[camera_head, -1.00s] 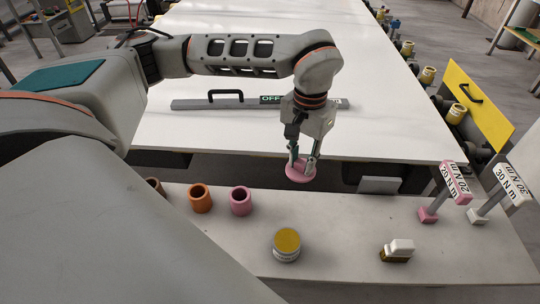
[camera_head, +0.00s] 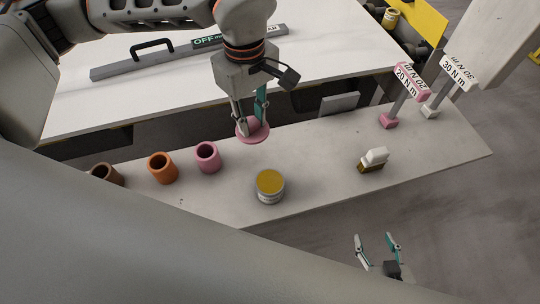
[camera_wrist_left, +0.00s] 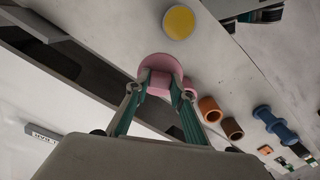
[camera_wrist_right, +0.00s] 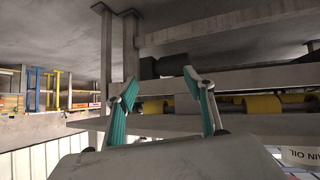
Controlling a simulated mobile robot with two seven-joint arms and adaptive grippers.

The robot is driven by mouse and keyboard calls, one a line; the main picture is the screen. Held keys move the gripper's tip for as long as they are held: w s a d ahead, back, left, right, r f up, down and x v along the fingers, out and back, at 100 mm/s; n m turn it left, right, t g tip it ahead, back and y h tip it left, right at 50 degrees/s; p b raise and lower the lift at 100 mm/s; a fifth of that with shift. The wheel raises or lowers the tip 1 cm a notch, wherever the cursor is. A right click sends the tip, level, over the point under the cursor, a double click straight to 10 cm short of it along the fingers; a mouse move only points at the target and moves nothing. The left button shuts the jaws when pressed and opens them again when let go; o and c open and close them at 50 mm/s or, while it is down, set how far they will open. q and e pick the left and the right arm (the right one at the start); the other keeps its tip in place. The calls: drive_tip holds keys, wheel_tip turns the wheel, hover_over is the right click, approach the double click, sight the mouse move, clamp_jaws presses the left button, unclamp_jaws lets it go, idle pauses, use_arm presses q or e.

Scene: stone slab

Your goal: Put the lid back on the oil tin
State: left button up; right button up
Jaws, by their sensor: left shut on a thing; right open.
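The oil tin (camera_head: 270,188) stands upright on the pale stone slab, its round yellow top uncovered. It also shows in the left wrist view (camera_wrist_left: 179,22). My left gripper (camera_head: 250,128) is shut on the pink lid (camera_head: 256,137), gripping its raised middle; the lid's disc shows in the left wrist view (camera_wrist_left: 168,62). The lid is up and left of the tin in the head view, apart from it. My right gripper (camera_head: 378,240) is open and empty, off the slab's front edge. In the right wrist view, a white label reading "IN OIL" (camera_wrist_right: 302,156) is partly cut off.
Pink (camera_head: 207,157), orange (camera_head: 162,168) and brown (camera_head: 107,175) sockets stand left of the tin. A small white-topped block (camera_head: 373,160) stands to its right. Two torque wrenches (camera_head: 405,92) (camera_head: 442,93) stand at the far right. Bare slab surrounds the tin.

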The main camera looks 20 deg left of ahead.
use_arm(q)
drive_tip(key=shift+s+d+f+n+b, duration=0.8)
drive_tip(key=shift+s+d+n, duration=0.25)
drive_tip(key=shift+n, duration=1.2)
drive_tip(key=shift+s+d+f+n+b, duration=0.65)
drive_tip(key=shift+s+d+f+n, duration=0.35)
drive_tip(key=shift+n, duration=1.2)
drive_tip(key=shift+s+d+f+n+b, duration=0.75)
drive_tip(key=shift+s+d+n, duration=0.3)
drive_tip(key=shift+n, duration=1.2)
drive_tip(key=shift+a+f+b, duration=0.1)
drive_tip(key=shift+f+b, duration=0.7)
drive_tip(key=shift+f, duration=1.1)
drive_tip(key=shift+f, duration=0.15)
drive_tip(key=o, duration=1)
